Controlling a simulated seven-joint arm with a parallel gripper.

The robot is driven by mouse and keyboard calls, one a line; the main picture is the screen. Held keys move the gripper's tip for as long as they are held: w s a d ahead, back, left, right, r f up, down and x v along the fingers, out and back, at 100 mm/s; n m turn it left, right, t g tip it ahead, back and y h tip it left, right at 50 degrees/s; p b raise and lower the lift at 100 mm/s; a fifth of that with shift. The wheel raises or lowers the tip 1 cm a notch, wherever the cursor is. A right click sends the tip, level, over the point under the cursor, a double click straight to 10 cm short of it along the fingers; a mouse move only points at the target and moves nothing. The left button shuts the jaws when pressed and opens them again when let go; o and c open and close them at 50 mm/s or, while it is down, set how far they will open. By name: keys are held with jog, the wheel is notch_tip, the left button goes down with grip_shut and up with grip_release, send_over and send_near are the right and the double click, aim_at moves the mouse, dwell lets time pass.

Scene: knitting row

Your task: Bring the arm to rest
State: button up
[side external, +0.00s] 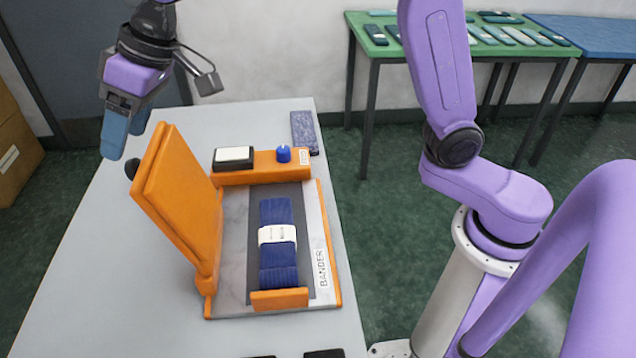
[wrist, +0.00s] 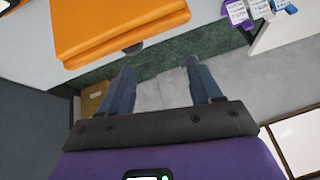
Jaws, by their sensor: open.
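My gripper (side external: 125,135) is at the upper left in the side view, raised above the far left part of the table, beside the raised orange lid. Its two blue fingers are apart with nothing between them. In the wrist view my gripper (wrist: 155,80) also shows open and empty, with the floor and the table edge beyond it. My arm comes from the right side of the side view; its middle part is out of frame at the top.
The orange bander (side external: 325,245) stands on the grey table (side external: 90,290) with its lid (side external: 180,200) up. A blue knitted piece with a white band (side external: 277,235) lies in it. A patterned blue block (side external: 304,132) lies behind. A green table (side external: 470,50) stands at the back.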

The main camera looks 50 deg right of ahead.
jog(key=s+d+f+n+g+h, duration=0.1)
jog(key=s+d+f, duration=0.3)
jog(key=s+d, duration=0.5)
jog(key=s+d+f+n+g+h, duration=0.1)
jog(key=s+d+f, duration=0.3)
jog(key=s+d, duration=0.6)
jog(key=s+d+f+n+g+h, duration=0.1)
jog(key=s+d+f+n+h, duration=0.1)
jog(key=s+d, duration=0.8)
jog(key=shift+s+d+f+n+h, duration=0.25)
jog(key=shift+f+n, duration=0.35)
jog(key=shift+f, duration=0.35)
